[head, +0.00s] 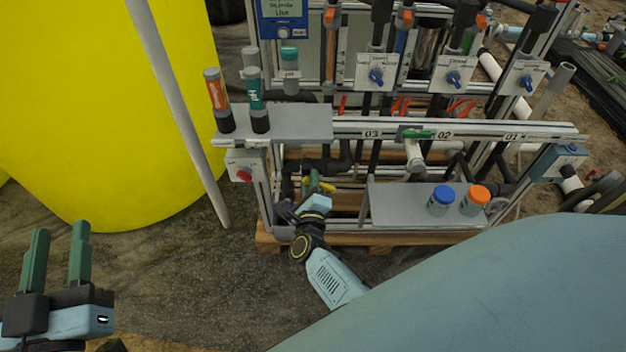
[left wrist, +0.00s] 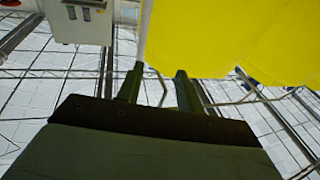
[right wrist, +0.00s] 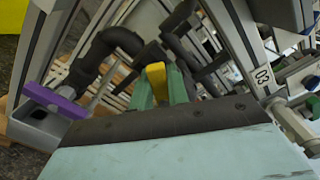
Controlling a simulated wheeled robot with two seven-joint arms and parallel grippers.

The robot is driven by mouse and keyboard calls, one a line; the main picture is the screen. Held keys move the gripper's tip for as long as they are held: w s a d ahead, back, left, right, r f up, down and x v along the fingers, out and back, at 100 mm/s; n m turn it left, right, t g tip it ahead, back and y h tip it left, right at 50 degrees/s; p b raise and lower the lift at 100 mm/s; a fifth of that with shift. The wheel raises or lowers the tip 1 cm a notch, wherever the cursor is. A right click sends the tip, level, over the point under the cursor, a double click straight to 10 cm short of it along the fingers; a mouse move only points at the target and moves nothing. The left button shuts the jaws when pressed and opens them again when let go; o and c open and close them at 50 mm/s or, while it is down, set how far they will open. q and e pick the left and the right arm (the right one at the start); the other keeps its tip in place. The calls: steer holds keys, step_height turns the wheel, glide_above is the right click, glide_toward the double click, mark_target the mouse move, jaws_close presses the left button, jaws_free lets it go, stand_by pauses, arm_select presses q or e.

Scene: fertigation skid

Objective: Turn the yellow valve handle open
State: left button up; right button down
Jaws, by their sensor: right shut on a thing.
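The yellow valve handle (head: 328,187) shows low in the skid frame in the head view, beside black pipework. In the right wrist view the yellow handle (right wrist: 156,78) stands between the two green fingers of my right gripper (right wrist: 160,90). My right gripper (head: 314,184) is shut on the handle, and its fingers partly hide it in the head view. The valve body is mostly hidden. My left gripper (head: 58,258) is open and empty at the lower left, well away from the skid. Its separated fingers (left wrist: 158,88) also show in the left wrist view.
A grey shelf (head: 290,122) with bottles is above my right gripper. A lower shelf (head: 400,208) holds a blue-capped jar (head: 441,200) and an orange-capped jar (head: 475,200). A yellow tank (head: 100,110) and a slanted grey pole (head: 178,108) stand at the left. Bare ground lies between my grippers.

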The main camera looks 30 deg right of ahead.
steer(key=n, duration=0.4)
steer(key=shift+a+f, duration=0.1)
steer(key=shift+f, duration=0.3)
arm_select(q)
steer(key=shift+a+f+g+y, duration=0.1)
steer(key=shift+f+g+y, duration=0.2)
steer(key=shift+f, duration=0.2)
arm_select(e)
steer(key=shift+w+f+n, duration=0.1)
steer(key=shift+f+n, duration=0.05)
steer(key=shift+n, duration=0.85)
steer(key=c, duration=1.4)
jaws_free()
steer(key=shift+o, duration=0.2)
